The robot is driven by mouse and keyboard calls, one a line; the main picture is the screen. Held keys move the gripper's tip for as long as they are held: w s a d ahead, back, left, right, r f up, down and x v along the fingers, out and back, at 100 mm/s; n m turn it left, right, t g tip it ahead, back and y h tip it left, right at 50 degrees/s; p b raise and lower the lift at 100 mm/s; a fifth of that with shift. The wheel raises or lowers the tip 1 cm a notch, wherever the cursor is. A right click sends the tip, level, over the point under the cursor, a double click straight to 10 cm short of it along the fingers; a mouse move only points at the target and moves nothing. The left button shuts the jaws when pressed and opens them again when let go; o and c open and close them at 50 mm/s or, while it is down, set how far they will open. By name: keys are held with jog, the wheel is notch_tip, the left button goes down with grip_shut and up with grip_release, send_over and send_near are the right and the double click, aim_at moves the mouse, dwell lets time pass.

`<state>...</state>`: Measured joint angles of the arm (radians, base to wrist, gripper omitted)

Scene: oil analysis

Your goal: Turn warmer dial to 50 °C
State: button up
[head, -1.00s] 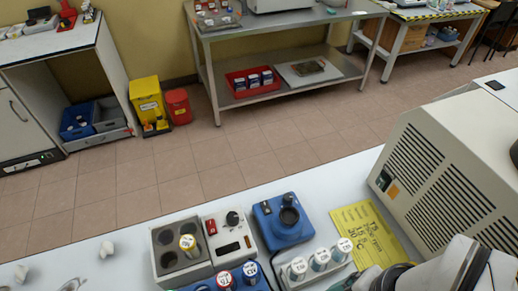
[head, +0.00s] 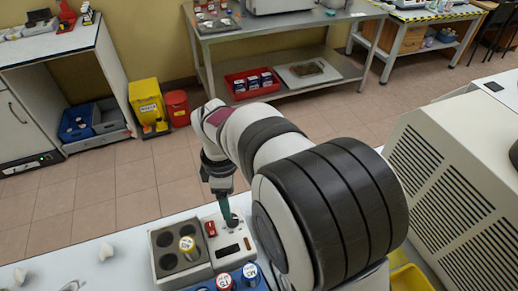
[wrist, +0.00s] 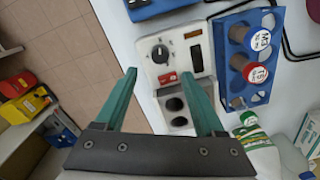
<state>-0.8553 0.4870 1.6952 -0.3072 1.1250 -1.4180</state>
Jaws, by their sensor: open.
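The warmer (head: 219,264) is a pale control box joined to a grey block with round wells. Its black dial (head: 232,222) sits near the back of the control panel, and it also shows in the wrist view (wrist: 160,54). A pale mark shows on the dial, but I cannot read its setting. A red switch (wrist: 167,78) and a dark display (wrist: 195,59) are beside the dial. My gripper (wrist: 160,75) is open, with green fingers and nothing between them. In the head view my gripper (head: 226,206) points down close to the dial; contact is not clear.
A blue rack (wrist: 238,95) with red- and blue-capped bottles is beside the warmer. A large beige instrument (head: 455,170) stands at the right. Small white cups (head: 106,251) lie on the left bench.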

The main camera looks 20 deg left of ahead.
aim_at(232, 221)
notch_tip(232, 221, down, 9)
jog(key=shift+r, duration=0.1)
jog(key=shift+c, duration=0.2)
grip_shut()
